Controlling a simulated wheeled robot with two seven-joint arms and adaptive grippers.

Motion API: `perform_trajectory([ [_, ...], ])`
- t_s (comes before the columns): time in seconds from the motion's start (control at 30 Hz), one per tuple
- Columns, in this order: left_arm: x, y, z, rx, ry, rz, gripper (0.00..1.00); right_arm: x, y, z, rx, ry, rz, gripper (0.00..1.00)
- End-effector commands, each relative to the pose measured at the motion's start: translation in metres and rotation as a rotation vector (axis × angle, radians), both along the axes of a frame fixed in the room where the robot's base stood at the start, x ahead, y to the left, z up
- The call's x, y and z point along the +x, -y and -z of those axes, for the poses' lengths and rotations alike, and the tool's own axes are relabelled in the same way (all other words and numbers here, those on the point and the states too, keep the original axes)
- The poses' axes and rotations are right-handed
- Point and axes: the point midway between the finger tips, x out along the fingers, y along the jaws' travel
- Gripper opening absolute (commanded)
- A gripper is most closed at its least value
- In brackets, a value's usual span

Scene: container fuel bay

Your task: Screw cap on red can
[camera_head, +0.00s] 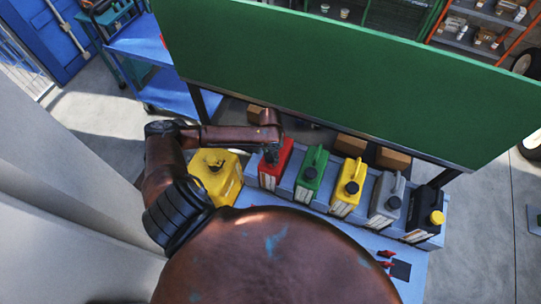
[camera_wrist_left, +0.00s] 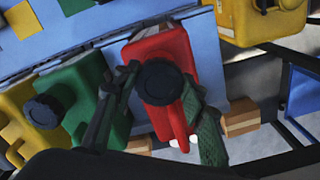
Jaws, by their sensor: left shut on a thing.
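The red can (camera_head: 281,171) stands in the row on the blue-grey bench, between the large yellow can and the green can. My left gripper (camera_head: 271,156) is over the top of the red can. In the left wrist view, the gripper (camera_wrist_left: 160,78) has a finger on each side of a round black cap (camera_wrist_left: 160,84) and is shut on it. The cap covers the mouth area of the red can (camera_wrist_left: 153,47); whether its thread is engaged cannot be seen. My right gripper is not in view.
A green can (camera_head: 311,172), yellow can (camera_head: 347,187), grey can (camera_head: 386,199) and black can with yellow cap (camera_head: 424,212) stand to the right. A large yellow can (camera_head: 216,178) is to the left. A green panel (camera_head: 350,70) rises behind. Small red objects (camera_head: 386,254) lie in front.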

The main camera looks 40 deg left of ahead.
Motion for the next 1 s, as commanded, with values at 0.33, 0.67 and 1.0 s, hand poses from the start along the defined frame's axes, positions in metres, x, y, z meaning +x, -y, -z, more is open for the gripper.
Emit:
perform_trajectory([
  [0.33,0.0,0.0,0.003,0.0,0.0,0.001,0.22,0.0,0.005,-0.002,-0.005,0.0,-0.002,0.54],
  [0.67,0.0,0.0,0.005,0.0,-0.001,0.001,0.22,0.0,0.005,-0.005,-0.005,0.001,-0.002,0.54],
  [1.0,0.0,0.0,0.006,0.001,-0.001,0.12,0.22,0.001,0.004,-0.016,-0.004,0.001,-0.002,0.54],
])
